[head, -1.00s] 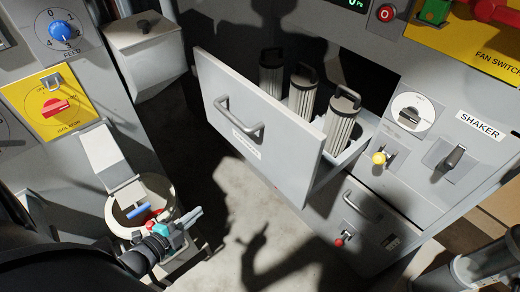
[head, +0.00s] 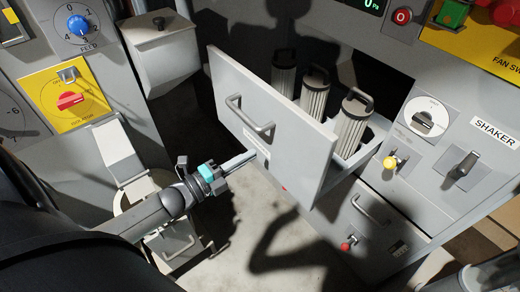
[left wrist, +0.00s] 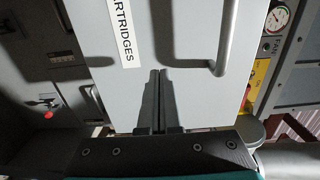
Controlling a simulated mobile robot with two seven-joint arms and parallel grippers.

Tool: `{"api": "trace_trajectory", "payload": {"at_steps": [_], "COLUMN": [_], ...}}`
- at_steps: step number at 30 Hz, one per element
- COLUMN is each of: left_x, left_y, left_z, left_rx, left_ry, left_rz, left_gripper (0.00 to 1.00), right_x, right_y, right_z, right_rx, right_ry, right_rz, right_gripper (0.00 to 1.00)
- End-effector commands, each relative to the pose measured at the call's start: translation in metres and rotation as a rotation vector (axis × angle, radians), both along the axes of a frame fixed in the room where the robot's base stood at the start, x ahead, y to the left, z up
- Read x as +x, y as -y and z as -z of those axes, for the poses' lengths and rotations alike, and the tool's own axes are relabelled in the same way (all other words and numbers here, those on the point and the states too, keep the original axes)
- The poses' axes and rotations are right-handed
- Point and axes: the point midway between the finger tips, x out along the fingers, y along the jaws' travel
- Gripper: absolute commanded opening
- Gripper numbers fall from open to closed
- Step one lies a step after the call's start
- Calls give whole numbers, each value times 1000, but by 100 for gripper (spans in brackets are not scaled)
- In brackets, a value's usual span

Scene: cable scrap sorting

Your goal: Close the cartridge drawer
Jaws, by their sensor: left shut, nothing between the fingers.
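The cartridge drawer (head: 292,142) stands pulled out of the grey cabinet, with three ribbed filter cartridges (head: 315,92) upright inside. Its front has a bar handle (head: 250,118) and a label below it. In the left wrist view the drawer front (left wrist: 180,35) fills the middle, with the handle (left wrist: 224,45) at right and the "CARTRIDGES" label (left wrist: 122,32) at left. My left gripper (head: 252,156) is shut and empty, its tips at the drawer front near the label. The fingertips (left wrist: 158,76) point at the panel; I cannot tell whether they touch it. My right gripper is not in view.
The shaker panel (head: 440,135) with a yellow knob and lever is right of the drawer. A lower drawer (head: 370,215) with a red knob is below. A grey bin (head: 162,65) and an open-lidded container (head: 118,150) stand left. Floor below the drawer is clear.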

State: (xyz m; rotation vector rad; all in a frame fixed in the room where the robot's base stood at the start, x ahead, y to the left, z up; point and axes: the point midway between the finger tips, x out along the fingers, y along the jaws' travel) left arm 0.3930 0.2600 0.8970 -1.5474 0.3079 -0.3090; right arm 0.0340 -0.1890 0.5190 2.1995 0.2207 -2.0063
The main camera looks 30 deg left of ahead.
Motion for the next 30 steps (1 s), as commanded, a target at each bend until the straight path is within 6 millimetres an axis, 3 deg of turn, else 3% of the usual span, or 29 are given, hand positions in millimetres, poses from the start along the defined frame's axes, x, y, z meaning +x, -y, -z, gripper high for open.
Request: {"api": "trace_trajectory", "payload": {"at_steps": [3,9,30], "left_x": [18,36,47], "left_y": [7,15,20], "left_z": [-1,0,0], "left_rx": [-1,-3,-1], "left_ry": [3,1,1], "left_rz": [0,-1,0], "left_gripper": [0,0,0], "right_x": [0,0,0], "right_y": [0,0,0], "right_z": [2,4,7], "right_rx": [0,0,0], "right_ry": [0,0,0], "right_rz": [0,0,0], "right_gripper": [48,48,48]}}
